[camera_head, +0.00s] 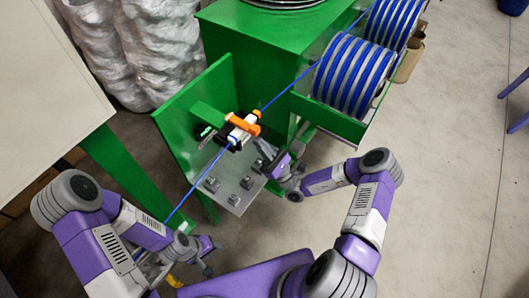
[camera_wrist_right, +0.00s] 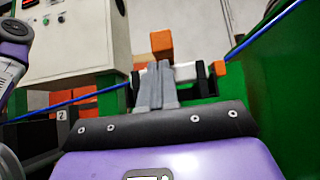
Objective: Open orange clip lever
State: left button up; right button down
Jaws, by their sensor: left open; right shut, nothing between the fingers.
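The orange clip lever (camera_head: 243,123) lies across the top of a white clip body (camera_head: 236,136) on the green machine. The blue cable (camera_head: 215,160) runs through or under the clip; the exact fit is too small to tell. In the right wrist view, an orange block (camera_wrist_right: 161,44) rises just beyond my fingertips, with the white part (camera_wrist_right: 186,73) to their right. My right gripper (camera_head: 262,151) is shut and empty beside the clip; its fingers (camera_wrist_right: 156,68) hide part of it. I cannot tell whether they touch it. My left gripper (camera_head: 210,252) is open, low and away from the clip.
A grey plate (camera_head: 233,182) with several small dark blocks sits below the clip. A green upright panel (camera_head: 188,125) stands to its left. Blue cable spools (camera_head: 350,72) stand at the upper right. A pale cabinet (camera_head: 40,75) is at the left.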

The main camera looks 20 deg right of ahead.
jog(key=shift+r, duration=0.4)
jog(key=shift+r, duration=0.1)
